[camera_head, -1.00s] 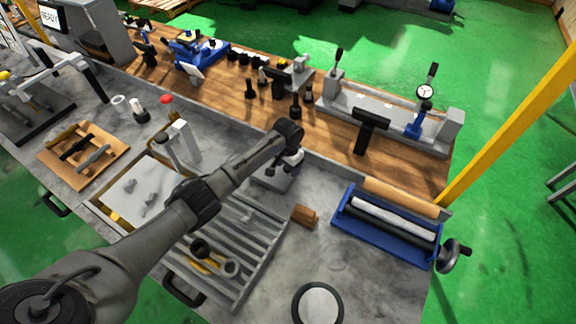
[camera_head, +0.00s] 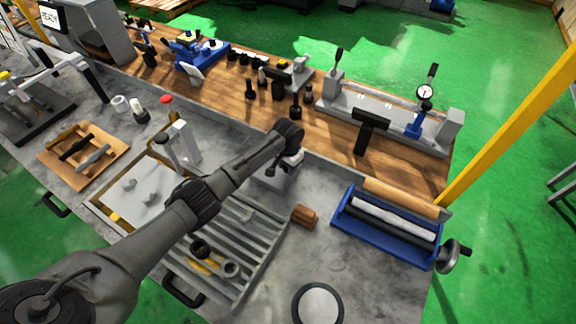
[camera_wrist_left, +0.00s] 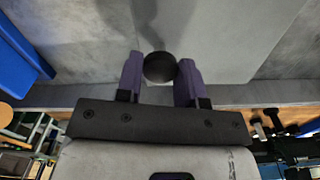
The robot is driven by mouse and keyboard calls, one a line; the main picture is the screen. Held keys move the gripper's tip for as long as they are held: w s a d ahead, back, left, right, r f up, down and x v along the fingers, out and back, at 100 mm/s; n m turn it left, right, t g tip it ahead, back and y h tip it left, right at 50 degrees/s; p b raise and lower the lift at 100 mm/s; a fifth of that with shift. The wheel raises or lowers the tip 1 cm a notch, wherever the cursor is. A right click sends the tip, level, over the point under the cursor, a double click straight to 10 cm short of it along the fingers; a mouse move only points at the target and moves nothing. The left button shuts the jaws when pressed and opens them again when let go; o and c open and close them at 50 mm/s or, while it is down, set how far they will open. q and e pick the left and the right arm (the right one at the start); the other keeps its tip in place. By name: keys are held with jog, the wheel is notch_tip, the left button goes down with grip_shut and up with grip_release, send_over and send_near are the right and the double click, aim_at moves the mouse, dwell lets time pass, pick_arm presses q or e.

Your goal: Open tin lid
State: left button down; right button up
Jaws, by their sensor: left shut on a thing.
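The tin (camera_head: 268,178) is a small grey box on the grey bench in the middle of the head view, mostly hidden behind my left arm and gripper. My left gripper (camera_head: 291,164) is at the tin's top, pointing down. In the left wrist view, the purple fingers of my left gripper (camera_wrist_left: 160,72) are shut on a round black knob (camera_wrist_left: 160,66). A flat light grey surface (camera_wrist_left: 225,45), apparently the lid, lies beyond the knob. I cannot tell whether the lid is apart from the tin. My right gripper is not in view.
A slatted grey tray (camera_head: 262,232) with rings lies left of a brown block (camera_head: 305,215). A blue roller unit (camera_head: 385,228) stands to the right. A round black-rimmed disc (camera_head: 318,305) lies in front. A wooden shelf with gauges (camera_head: 330,125) runs behind.

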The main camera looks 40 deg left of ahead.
pick_arm(q)
jog(key=a, duration=0.2)
jog(key=a+p, duration=0.1)
jog(key=a, duration=0.1)
jog(key=s+a, duration=0.1)
jog(key=shift+a+r, duration=0.1)
jog(key=shift+a, duration=0.3)
jog(key=a, duration=0.5)
jog(key=s+a, duration=0.1)
jog(key=a, duration=0.1)
jog(key=shift+s+a, duration=0.1)
jog(key=shift+a, duration=0.05)
jog(key=c, duration=0.7)
grip_release()
jog(key=shift+c, duration=0.2)
notch_tip(320, 180, up, 14)
jog(key=shift+p, duration=0.3)
